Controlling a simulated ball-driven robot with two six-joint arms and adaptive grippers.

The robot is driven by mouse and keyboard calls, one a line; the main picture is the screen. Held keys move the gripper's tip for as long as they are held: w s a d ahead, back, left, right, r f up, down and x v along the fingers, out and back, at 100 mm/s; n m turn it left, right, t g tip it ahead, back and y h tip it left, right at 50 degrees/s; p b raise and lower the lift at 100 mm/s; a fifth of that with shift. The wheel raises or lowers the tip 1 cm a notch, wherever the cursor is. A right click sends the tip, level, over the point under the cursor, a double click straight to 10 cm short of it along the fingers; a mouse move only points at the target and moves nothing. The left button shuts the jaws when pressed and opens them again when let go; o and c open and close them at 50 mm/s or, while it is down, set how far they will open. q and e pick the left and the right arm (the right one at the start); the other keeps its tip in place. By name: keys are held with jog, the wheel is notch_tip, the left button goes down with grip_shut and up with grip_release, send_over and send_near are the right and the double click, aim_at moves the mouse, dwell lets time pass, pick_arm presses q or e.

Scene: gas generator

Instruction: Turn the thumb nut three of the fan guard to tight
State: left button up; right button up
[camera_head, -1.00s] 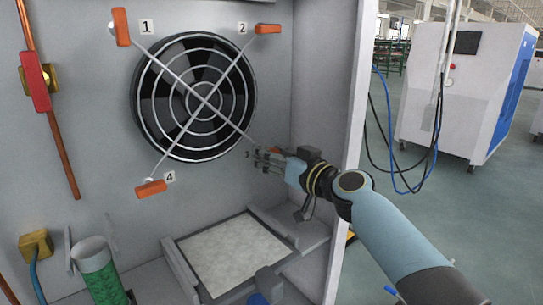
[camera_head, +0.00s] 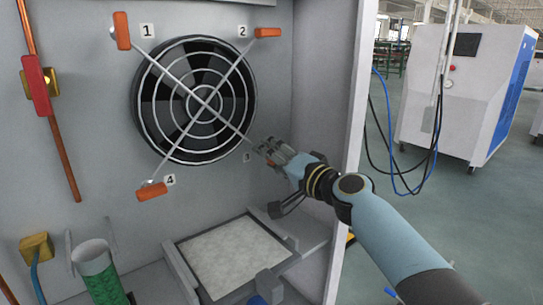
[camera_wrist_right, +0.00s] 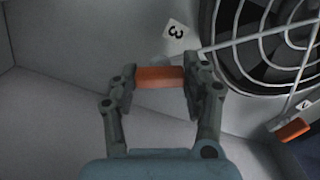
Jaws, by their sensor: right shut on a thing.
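The fan guard (camera_head: 197,103) is a round wire grille with crossing bars on the grey back wall. Orange thumb nuts sit at its corners: nut one (camera_head: 122,31), nut two (camera_head: 267,32) and nut four (camera_head: 151,191). My right gripper (camera_head: 265,148) is at the lower right corner beside the label 3 (camera_head: 247,157). In the right wrist view, my right gripper (camera_wrist_right: 163,84) is shut on the orange thumb nut three (camera_wrist_right: 160,77), with a finger at each end. My left gripper is not in view.
The cabinet's right side wall (camera_head: 345,120) stands close to my right arm. Below the fan are a pale filter panel (camera_head: 232,258) in a frame and a green cylinder (camera_head: 97,270). A red-handled valve (camera_head: 36,85) is on a copper pipe at left.

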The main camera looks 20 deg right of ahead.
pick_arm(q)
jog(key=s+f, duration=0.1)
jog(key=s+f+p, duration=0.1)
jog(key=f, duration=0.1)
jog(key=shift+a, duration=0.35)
pick_arm(e)
jog(key=m, duration=0.5)
jog(key=shift+m, duration=0.3)
jog(key=shift+f, duration=0.1)
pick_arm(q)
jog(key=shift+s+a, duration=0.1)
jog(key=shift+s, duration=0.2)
pick_arm(e)
jog(key=o, duration=1.2)
jog(key=shift+c, duration=0.2)
jog(key=v, duration=1.2)
